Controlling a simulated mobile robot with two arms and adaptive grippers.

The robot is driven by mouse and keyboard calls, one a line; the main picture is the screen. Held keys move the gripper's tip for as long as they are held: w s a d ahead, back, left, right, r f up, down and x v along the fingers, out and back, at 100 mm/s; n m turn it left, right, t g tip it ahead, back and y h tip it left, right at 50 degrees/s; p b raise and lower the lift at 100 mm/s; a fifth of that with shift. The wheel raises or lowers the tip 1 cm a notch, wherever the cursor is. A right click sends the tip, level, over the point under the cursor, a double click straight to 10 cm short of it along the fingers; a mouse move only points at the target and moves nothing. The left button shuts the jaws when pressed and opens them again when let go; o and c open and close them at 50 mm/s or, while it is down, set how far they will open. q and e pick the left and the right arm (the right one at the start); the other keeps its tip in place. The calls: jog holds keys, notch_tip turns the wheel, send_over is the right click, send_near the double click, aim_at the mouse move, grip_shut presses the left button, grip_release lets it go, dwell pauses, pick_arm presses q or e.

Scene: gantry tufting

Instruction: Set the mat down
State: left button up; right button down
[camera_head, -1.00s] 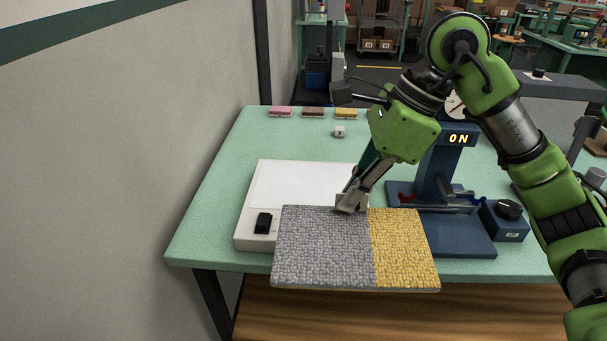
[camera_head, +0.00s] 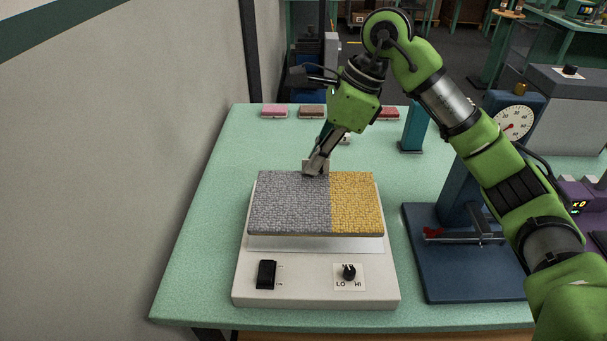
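The mat (camera_head: 295,205) is a flat rectangular piece with a grey looped field on the left and a yellow field on the right. It lies level over the back part of a white hot-plate-like unit (camera_head: 315,290) with a black switch and a LO/HI knob. A pale strip of the unit's plate shows under the mat's front edge; I cannot tell whether the mat touches it. My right gripper (camera_head: 316,168) is at the mat's back edge, its fingers shut on that edge; the tips are partly hidden. My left gripper is out of view.
A blue press stand (camera_head: 455,250) with a round dial (camera_head: 513,122) stands right of the unit, behind my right arm. Small pink (camera_head: 275,111), brown (camera_head: 312,111) and red (camera_head: 388,113) blocks line the back of the green table (camera_head: 195,260). The table's left side is clear.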

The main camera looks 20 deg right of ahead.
jog(key=w+f, duration=0.3)
jog(key=w+f+p, duration=0.1)
jog(key=w+f, duration=0.1)
jog(key=shift+w+a+f, duration=0.15)
jog(key=shift+a+f, duration=0.05)
jog(key=shift+a, duration=0.2)
jog(key=f+p, duration=0.1)
jog(key=f, duration=0.1)
jog(key=f+p, duration=0.1)
jog(key=shift+w+f, duration=0.35)
jog(key=shift+w, duration=0.05)
jog(key=shift+f, duration=0.2)
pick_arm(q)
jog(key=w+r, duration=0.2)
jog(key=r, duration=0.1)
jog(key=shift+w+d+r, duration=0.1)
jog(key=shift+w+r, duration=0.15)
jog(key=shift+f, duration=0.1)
pick_arm(e)
jog(key=shift+f+b, duration=0.25)
jog(key=shift+b, duration=0.1)
jog(key=c, duration=2.3)
grip_release()
jog(key=shift+r, duration=0.1)
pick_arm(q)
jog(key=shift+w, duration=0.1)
